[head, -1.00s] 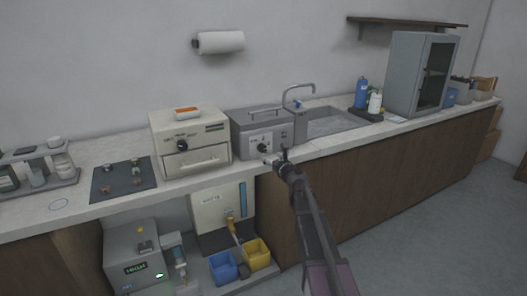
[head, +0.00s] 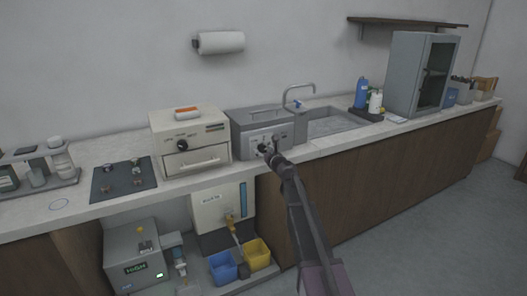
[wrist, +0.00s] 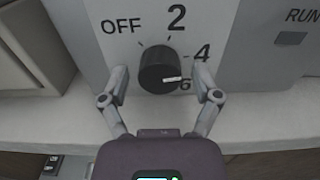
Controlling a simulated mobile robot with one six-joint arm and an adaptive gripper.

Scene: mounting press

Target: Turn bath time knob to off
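The bath is a grey box (head: 262,118) with a lid handle on the counter. Its black round time knob (wrist: 160,70) shows in the wrist view, with OFF, 2, 4 and 6 printed around it. A white mark on the knob's face lies toward the right, near the side of 4 and 6; the exact setting is hard to tell. My gripper (wrist: 161,76) is open, with one finger left and one right of the knob. Gaps show between both fingers and the knob. In the head view my gripper (head: 266,152) is at the bath's front panel and partly hides the knob.
A beige oven-like box (head: 190,140) stands just left of the bath. A sink (head: 335,124) with a tap is to the right. A RUN button (wrist: 291,38) is on the panel right of the knob.

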